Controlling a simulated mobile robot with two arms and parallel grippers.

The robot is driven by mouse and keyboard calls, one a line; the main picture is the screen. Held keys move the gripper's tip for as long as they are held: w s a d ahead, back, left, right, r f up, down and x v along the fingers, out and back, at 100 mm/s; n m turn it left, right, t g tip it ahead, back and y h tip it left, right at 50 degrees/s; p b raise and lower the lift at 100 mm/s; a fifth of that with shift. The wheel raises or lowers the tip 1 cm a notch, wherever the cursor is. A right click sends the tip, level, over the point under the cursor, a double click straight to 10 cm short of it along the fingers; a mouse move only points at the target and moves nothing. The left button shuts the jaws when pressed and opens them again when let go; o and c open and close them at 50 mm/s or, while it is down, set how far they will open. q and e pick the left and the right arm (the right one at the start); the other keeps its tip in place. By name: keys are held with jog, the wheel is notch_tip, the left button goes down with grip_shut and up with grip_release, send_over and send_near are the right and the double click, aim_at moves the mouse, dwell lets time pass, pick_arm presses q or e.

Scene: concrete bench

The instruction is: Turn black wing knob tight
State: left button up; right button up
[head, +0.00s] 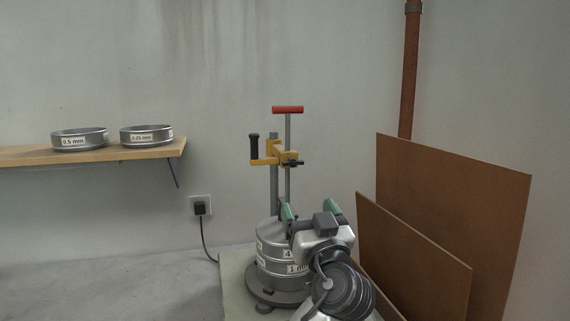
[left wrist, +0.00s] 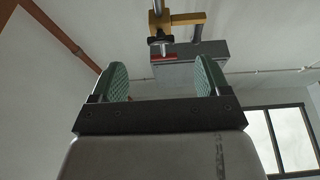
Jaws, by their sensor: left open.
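The black wing knob (head: 293,163) appears as a small dark piece at the right end of a yellow clamp bracket (head: 266,158). The bracket sits on an upright post above a stack of metal sieves (head: 270,256). In the left wrist view a dark piece (left wrist: 160,40), apparently the knob, shows below the yellow bracket (left wrist: 188,19), beyond the fingers. My left gripper (head: 310,207) is open and empty, with green finger pads pointing up. It is below and slightly right of the knob, apart from it, and hides part of the sieve stack. My right gripper is not in view.
A red T-handle (head: 288,109) tops a rod beside the post, and a black grip (head: 254,146) stands at the bracket's left. Brown boards (head: 455,205) lean on the right wall. A wooden shelf (head: 100,153) holds two sieves. Air around the clamp is clear.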

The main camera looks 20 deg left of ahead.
aim_at(294, 166)
pick_arm(q)
jog(key=shift+t, duration=0.3)
jog(key=w+a+r+p, duration=0.1)
jog(key=w, duration=0.1)
jog(key=w+a+r, duration=0.1)
jog(key=r, duration=0.1)
jog(key=w+a+r+p, duration=0.1)
jog(key=w+r, duration=0.1)
jog(key=shift+w+a+p, duration=0.3)
jog(key=shift+x, duration=1)
jog(key=shift+w+a+p, duration=0.15)
jog(key=shift+w+p, duration=0.05)
jog(key=shift+p, duration=0.1)
jog(key=shift+w+a, duration=0.1)
jog(key=shift+w, duration=0.05)
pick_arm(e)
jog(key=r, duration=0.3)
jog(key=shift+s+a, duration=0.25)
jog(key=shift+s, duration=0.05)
